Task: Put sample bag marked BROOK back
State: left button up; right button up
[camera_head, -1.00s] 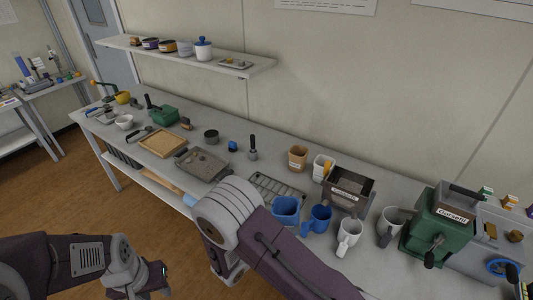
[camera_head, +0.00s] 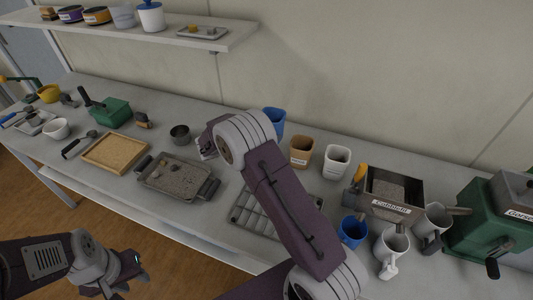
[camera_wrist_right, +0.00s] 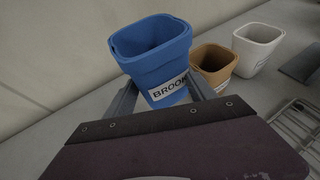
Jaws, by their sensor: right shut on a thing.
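The blue sample bag marked BROOK (camera_wrist_right: 150,62) is a tub-like bag, upright and a little tilted in the right wrist view. My right gripper (camera_wrist_right: 162,95) is shut on it, one finger at each side. In the head view the blue bag (camera_head: 274,121) shows behind my right arm, left of the brown bag (camera_head: 301,151) and the white bag (camera_head: 336,161). My right gripper is mostly hidden there. I cannot tell whether the blue bag touches the table. My left gripper (camera_head: 135,272) is low at the left, away from the table; its jaw opening is unclear.
A wire rack (camera_head: 250,217) lies under my right arm. A blue mug (camera_head: 353,231), white mug (camera_head: 391,250) and labelled box (camera_head: 392,209) stand to its right, near the green machine (camera_head: 487,228). A soil tray (camera_head: 176,178) is to the left. The wall is close behind.

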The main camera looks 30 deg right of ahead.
notch_tip(320, 180, down, 6)
jog(key=shift+f, duration=0.2)
jog(key=f, duration=0.3)
jog(key=shift+s+f, duration=0.1)
jog(key=shift+s, duration=0.1)
jog(key=shift+w+f, duration=0.1)
jog(key=shift+f, duration=0.25)
jog(key=o, duration=1.6)
